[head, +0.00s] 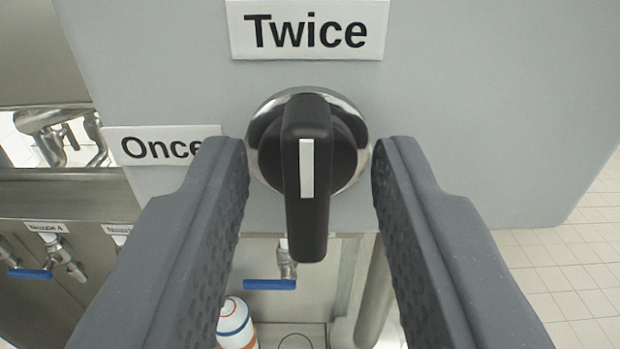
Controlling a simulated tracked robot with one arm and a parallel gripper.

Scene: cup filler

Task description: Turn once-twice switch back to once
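The once-twice switch (307,160) is a black rotary knob with a chrome ring and a white line on its handle. It sits on a grey panel (480,110). The handle stands vertical, its white line in line with the "Twice" label (306,30) above. The "Once" label (150,147) is to the left and partly hidden by my left finger. My gripper (310,170) is open, with one finger on each side of the knob. Gaps show between the fingers and the handle.
Below the panel are a valve with a blue handle (270,284) and a white bottle with orange and blue bands (236,325). More blue-handled valves (30,273) are at the lower left, under a "Nozzle 4" label (46,227). Tiled floor shows at the right.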

